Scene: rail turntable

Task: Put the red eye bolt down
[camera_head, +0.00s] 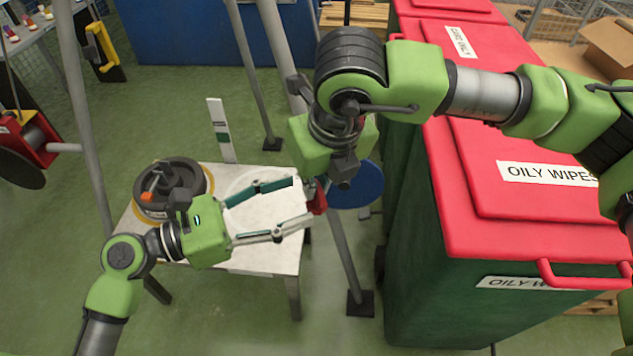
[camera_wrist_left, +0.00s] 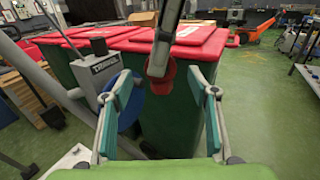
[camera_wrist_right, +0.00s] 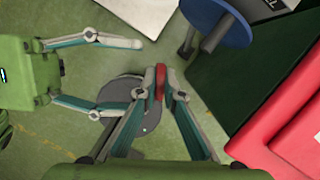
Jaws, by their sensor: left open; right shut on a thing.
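The red eye bolt (camera_head: 318,198) is in the air just off the right edge of the white table (camera_head: 283,258). My right gripper (camera_wrist_right: 160,78) is shut on the eye bolt, whose red edge (camera_wrist_right: 160,88) shows between its fingertips. In the left wrist view, the red eye bolt (camera_wrist_left: 161,82) hangs at the end of the right gripper's fingers. My left gripper (camera_head: 303,201) is open over the table, its fingers pointing at the eye bolt. In the right wrist view, the left gripper (camera_wrist_right: 134,77) shows empty fingers.
A dark round wheel-like part (camera_head: 180,182) with an orange piece sits on the table's left side. A pale round area (camera_head: 256,190) lies beside it. A blue disc (camera_head: 362,187) and grey posts (camera_head: 345,255) stand right of the table. Red-lidded green bins (camera_head: 480,290) fill the right.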

